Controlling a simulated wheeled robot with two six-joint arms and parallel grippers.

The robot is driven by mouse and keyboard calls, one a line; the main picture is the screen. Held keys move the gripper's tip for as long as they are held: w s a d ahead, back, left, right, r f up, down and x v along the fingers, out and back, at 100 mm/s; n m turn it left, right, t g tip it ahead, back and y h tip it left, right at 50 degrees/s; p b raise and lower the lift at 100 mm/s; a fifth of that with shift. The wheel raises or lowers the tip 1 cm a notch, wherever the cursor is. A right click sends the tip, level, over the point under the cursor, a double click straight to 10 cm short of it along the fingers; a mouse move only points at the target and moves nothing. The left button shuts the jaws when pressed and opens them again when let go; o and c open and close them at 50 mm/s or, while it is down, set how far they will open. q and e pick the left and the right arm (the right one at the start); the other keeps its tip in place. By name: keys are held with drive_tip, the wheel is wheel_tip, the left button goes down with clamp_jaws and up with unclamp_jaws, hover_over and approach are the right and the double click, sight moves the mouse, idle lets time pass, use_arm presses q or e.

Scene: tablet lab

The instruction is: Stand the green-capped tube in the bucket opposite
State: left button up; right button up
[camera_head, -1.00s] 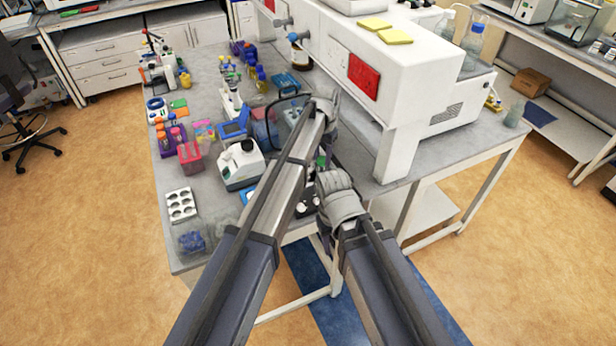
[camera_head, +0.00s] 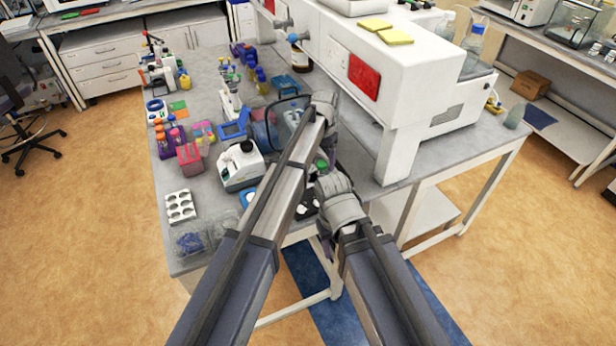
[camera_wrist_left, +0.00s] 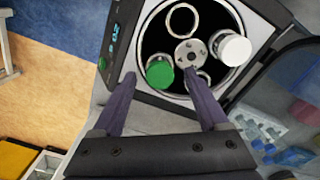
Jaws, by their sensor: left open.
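The green-capped tube (camera_wrist_left: 160,72) sits in the centrifuge rotor (camera_wrist_left: 190,54), seen from above in the left wrist view. A white-capped tube (camera_wrist_left: 235,48) sits roughly across the hub from it. An empty-looking bucket ring (camera_wrist_left: 182,20) is at the far side, and another bucket (camera_wrist_left: 199,80) is at the near side, partly covered by a finger. My left gripper (camera_wrist_left: 163,82) is open, its fingertips either side of the green cap's near edge, holding nothing. In the head view the green cap (camera_head: 322,164) shows between my arms. My right gripper's fingers are hidden.
The centrifuge's lid (camera_wrist_left: 296,85) stands open on the right in the wrist view. A large white instrument (camera_head: 400,110) stands to the right.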

use_arm(q)
wheel_tip(320, 180, up, 8)
drive_tip(key=p, duration=0.8)
drive_tip(key=shift+s+f, duration=0.25)
drive_tip(key=shift+s, duration=0.05)
drive_tip(key=s+a+f+n+b, duration=0.1)
drive_tip(key=s+a+f+b, duration=0.2)
drive_tip(key=s, duration=0.7)
drive_tip(key=s+a+f+n+b, duration=0.1)
drive_tip(key=s+f+b, duration=0.3)
drive_tip(key=s, duration=0.7)
drive_tip(key=s+a+f+y+b, duration=0.1)
drive_tip(key=s+a+f+b, duration=0.3)
drive_tip(key=s, duration=0.6)
drive_tip(key=shift+s+a+f+n+b, duration=0.2)
drive_tip(key=shift+s+a+n+b, duration=0.1)
drive_tip(key=shift+n+b, duration=0.15)
drive_tip(key=shift+w, duration=0.15)
